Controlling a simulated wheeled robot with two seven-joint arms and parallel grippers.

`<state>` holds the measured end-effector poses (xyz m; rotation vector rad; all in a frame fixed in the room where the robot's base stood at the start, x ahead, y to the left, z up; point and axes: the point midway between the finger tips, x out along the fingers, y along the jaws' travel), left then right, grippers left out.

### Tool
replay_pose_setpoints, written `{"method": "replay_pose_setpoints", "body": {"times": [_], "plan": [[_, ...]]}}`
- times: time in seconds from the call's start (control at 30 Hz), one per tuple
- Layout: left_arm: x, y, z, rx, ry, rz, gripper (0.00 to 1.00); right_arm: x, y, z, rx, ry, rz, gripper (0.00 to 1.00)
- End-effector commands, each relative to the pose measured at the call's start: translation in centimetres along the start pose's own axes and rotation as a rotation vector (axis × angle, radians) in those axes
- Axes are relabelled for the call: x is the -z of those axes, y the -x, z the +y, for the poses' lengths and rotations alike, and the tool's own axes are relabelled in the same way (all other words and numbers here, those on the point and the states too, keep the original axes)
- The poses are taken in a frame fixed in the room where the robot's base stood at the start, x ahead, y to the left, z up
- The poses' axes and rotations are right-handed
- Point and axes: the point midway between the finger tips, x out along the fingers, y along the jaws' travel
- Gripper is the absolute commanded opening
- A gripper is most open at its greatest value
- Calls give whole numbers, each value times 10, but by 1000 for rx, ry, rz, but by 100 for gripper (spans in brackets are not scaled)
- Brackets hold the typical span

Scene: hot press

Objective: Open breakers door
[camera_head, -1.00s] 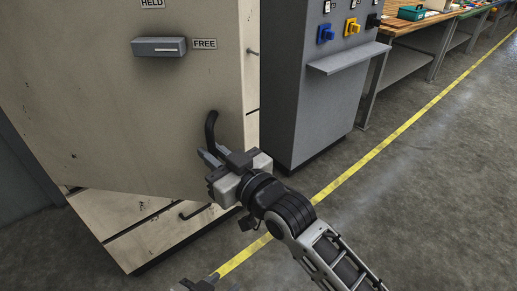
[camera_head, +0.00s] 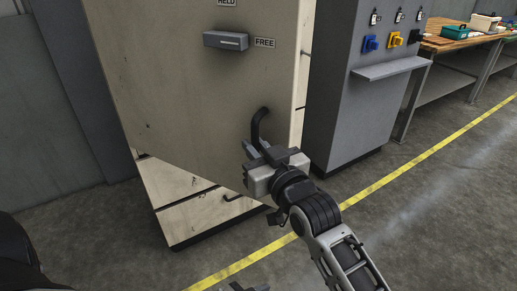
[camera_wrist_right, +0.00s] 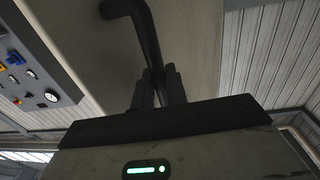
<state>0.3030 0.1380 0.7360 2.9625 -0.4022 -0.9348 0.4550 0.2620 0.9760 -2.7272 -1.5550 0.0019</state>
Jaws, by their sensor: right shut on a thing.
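The breakers door is a large cream panel (camera_head: 190,100) in the head view. It stands ajar, its lower edge slanting out from the cream cabinet (camera_head: 185,220). A black bent handle (camera_head: 257,122) is near its right edge. My right gripper (camera_head: 258,154) is shut on the lower end of this handle. In the right wrist view the handle (camera_wrist_right: 146,38) comes down between the fingers (camera_wrist_right: 157,90), which hide its end. My left gripper (camera_head: 245,287) shows only as a small dark tip at the bottom edge, so its jaws cannot be made out.
A grey latch block (camera_head: 226,41) beside a "FREE" label is on the door. A grey control cabinet (camera_head: 350,100) with coloured switches and a shelf (camera_head: 390,67) stands close at right. Workbenches (camera_head: 450,45) are beyond. The floor (camera_head: 430,220) at lower right is clear.

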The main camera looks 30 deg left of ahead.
Motion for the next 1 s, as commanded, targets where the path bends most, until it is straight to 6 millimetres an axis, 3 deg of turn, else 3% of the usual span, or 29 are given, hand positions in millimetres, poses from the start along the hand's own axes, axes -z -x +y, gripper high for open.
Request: {"method": "replay_pose_setpoints", "body": {"times": [0.13,0.17,0.2,0.5,0.67,1.0], "plan": [[1,0,0,1,-1,1,36,4,-1,-5,8,0,8,0],[1,0,0,1,-1,1,36,4,-1,-5,8,0,8,23],[1,0,0,1,-1,2,36,4,-1,-5,8,0,8,33],[0,0,-1,1,-5,0,36,2,1,-1,2,-1,4,33],[0,0,-1,1,-5,0,36,0,13,-1,2,-1,2,33],[-1,0,-1,0,-6,-3,36,0,88,-1,3,0,2,33]]}}
